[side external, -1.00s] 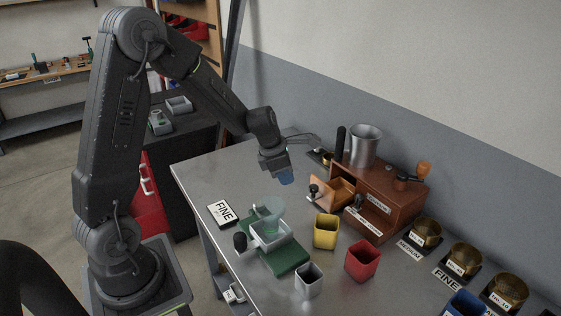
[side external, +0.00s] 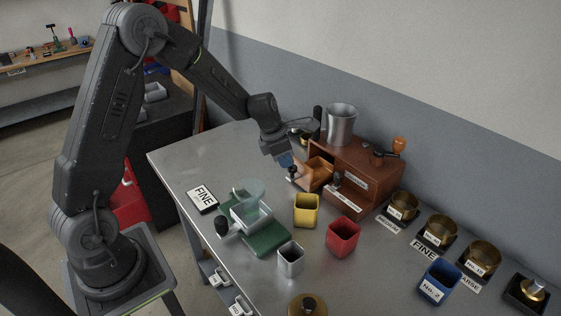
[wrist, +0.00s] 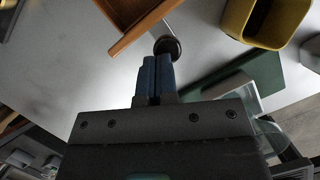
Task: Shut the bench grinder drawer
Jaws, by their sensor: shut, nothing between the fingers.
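The brown wooden bench grinder (side external: 372,168) stands against the wall side of the table. Its drawer (side external: 317,181) is pulled out toward the left, with a dark round knob on its front. The wooden drawer (wrist: 128,14) also shows at the top of the wrist view, with its knob (wrist: 167,45) on a thin metal stem. My gripper (side external: 287,162) is at the drawer's front, beside the knob. In the wrist view its blue fingers (wrist: 157,62) are together and empty, with their tips close to the knob; whether they touch it I cannot tell.
A yellow cup (side external: 306,212), a red cup (side external: 343,238) and a pale cup (side external: 290,260) stand in front of the grinder. A green-based device (side external: 262,240) is to their left. Several brass sieves line the right. The table's left end is clear.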

